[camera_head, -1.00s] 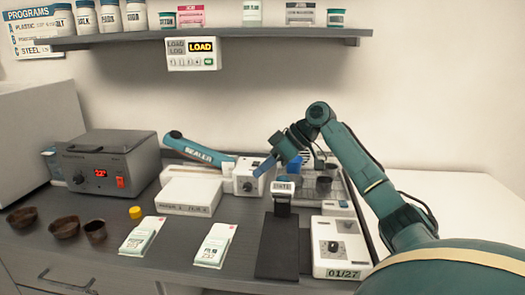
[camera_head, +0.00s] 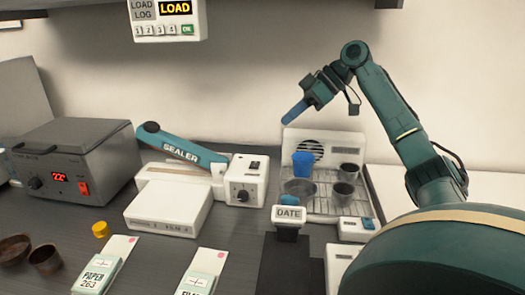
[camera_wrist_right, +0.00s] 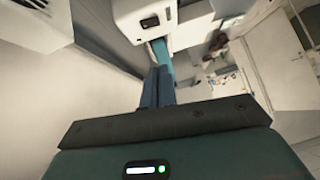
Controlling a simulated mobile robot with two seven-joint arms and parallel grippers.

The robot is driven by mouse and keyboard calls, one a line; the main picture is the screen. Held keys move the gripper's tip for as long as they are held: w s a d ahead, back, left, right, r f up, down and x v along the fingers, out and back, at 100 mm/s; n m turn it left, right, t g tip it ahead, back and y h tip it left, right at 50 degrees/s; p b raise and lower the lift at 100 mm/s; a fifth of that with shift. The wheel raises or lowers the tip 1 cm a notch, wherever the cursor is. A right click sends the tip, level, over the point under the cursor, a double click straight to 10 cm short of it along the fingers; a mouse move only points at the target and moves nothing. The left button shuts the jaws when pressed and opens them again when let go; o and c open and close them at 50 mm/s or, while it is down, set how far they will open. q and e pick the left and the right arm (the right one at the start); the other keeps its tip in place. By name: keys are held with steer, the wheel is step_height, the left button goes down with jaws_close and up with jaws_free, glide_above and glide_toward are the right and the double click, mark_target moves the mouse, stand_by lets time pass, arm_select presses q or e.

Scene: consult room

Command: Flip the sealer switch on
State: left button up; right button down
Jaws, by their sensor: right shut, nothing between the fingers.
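The sealer has a teal arm (camera_head: 182,148) marked SEALER, hinged to a white control box (camera_head: 232,182). The box carries a small black rocker switch (camera_head: 255,165) on its upper face and a dark dial below it. Which way the rocker is set is too small to tell. My right gripper (camera_head: 284,121) is shut and empty, its blue fingers above and to the right of the box, apart from it. In the right wrist view, the closed fingers (camera_wrist_right: 158,84) point towards a white housing with a small dark switch-like part and a teal bar beside it. My left gripper is not in view.
A grey heater unit (camera_head: 75,150) with a red display stands at the left. A wire rack tray (camera_head: 325,210) with a blue cup and dark cups stands right of the sealer. A panel (camera_head: 165,20) hangs above.

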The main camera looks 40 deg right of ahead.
steer(key=shift+s+a, duration=0.1)
steer(key=shift+a, duration=0.05)
steer(key=p, duration=0.1)
glide_above(254, 166)
steer(key=s+d, duration=0.1)
steer(key=d, duration=0.1)
step_height(254, 166, down, 7)
steer(key=shift+a+r, duration=0.1)
steer(key=shift+a, duration=0.05)
step_height(254, 166, down, 3)
steer(key=shift+s+a+r, duration=0.1)
steer(key=shift+f, duration=0.7)
steer(key=shift+s+a+f+b, duration=0.1)
steer(key=shift+f+b, duration=0.4)
steer(key=shift+f, duration=0.05)
steer(key=shift+r, duration=0.35)
steer(key=shift+p, duration=0.3)
